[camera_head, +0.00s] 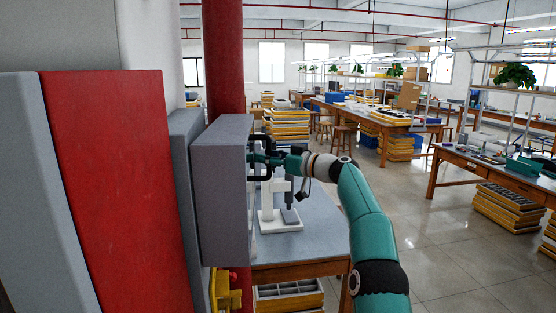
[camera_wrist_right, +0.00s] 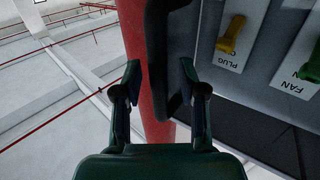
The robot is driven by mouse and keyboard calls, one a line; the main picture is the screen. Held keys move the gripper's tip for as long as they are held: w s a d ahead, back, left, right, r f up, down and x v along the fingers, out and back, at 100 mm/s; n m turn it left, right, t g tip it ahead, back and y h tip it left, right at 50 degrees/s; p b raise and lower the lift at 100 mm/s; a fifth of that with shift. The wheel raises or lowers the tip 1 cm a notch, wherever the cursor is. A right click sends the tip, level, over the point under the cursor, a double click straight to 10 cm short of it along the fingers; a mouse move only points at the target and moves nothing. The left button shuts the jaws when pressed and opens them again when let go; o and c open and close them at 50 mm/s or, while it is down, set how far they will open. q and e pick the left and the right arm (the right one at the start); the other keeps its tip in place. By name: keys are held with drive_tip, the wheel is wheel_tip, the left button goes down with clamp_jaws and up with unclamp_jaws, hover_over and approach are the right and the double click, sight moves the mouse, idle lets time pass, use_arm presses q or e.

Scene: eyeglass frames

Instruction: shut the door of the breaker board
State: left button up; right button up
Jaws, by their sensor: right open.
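The breaker board is a grey box (camera_head: 221,195) seen from the side at centre left in the head view. A dark bracket-like handle (camera_head: 265,143) stands off its right side. In the right wrist view a dark bar (camera_wrist_right: 158,70), apparently this handle, runs down between my fingers. My right gripper (camera_head: 264,158) is open at the handle; it also shows in the right wrist view (camera_wrist_right: 161,95), with a finger on each side of the bar. The wrist view shows the switch panel (camera_wrist_right: 262,70) uncovered. I cannot tell the door's angle. My left gripper is not in view.
A yellow switch (camera_wrist_right: 231,35) and a green one sit on labelled plates right of my fingers. A red column (camera_head: 223,60) stands behind the board. A bench (camera_head: 310,225) with a white stand (camera_head: 268,218) is beyond my right arm. Open floor lies to the right.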

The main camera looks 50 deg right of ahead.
drive_tip(key=s+d, duration=0.2)
drive_tip(key=s, duration=0.9)
drive_tip(key=shift+s, duration=0.4)
